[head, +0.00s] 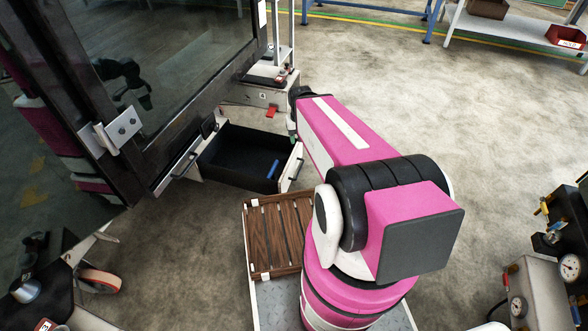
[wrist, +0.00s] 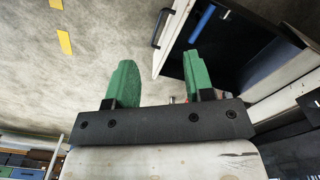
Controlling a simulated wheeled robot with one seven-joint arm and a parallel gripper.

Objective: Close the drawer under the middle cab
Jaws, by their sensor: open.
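An open drawer (head: 228,173) with a dark inside juts out below a glass-doored cab (head: 170,50). Its pale front panel with a black handle (head: 297,170) faces right in the head view. In the wrist view the drawer front (wrist: 172,45) and black handle (wrist: 155,28) show at the top, beyond my fingers. A blue bar-shaped item (head: 272,169) lies inside the drawer. My gripper (wrist: 160,85) has two green fingers, apart with nothing between them. In the head view my arm mostly hides the gripper, which is near the drawer's far side.
A slatted wooden platform (head: 275,235) lies in front of the drawer. A further unit with a red tab (head: 272,111) stands behind it. A shelf with a red bin (head: 567,37) is at the far right, gauges (head: 572,267) at the lower right. Open floor (head: 460,120) spreads rightward.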

